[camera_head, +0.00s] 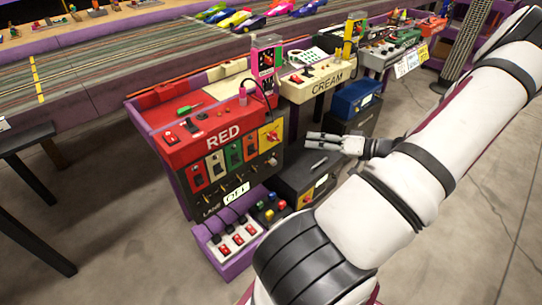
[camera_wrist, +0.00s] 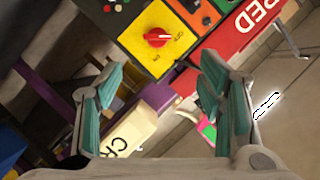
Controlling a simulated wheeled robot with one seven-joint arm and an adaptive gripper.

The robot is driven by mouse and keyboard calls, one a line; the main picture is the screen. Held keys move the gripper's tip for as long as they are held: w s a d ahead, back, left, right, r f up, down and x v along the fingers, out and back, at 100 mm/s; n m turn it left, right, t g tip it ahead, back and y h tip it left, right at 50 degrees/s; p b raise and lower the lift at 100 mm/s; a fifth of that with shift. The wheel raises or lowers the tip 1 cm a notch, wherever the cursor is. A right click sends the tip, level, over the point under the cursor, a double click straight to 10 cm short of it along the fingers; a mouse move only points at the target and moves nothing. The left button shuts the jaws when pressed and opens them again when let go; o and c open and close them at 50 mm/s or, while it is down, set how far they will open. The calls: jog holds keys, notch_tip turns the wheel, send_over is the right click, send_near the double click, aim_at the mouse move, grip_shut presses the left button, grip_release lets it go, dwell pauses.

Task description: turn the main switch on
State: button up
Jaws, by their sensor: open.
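The main switch appears to be the red rotary knob (camera_wrist: 157,38) on a yellow plate (camera_wrist: 140,27) in the wrist view. In the head view the yellow plate (camera_head: 270,136) is at the right end of the red RED console's front. Small lettering surrounds the knob, too small to read surely, and I cannot tell its setting. My gripper (camera_head: 310,140) is open and empty, to the right of the plate and apart from it. In the wrist view the two fingers of my gripper (camera_wrist: 162,72) stand wide apart, with the knob beyond them, near the middle.
A purple power strip (camera_head: 232,246) and a dark box (camera_head: 312,175) lie below. The CREAM console (camera_head: 318,78) stands behind. Floor at right is clear.

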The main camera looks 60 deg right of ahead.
jog(key=b, duration=0.4)
send_near(276, 139)
jog(key=x, duration=0.8)
jog(key=shift+s+d, duration=0.1)
jog(key=c, duration=1.1)
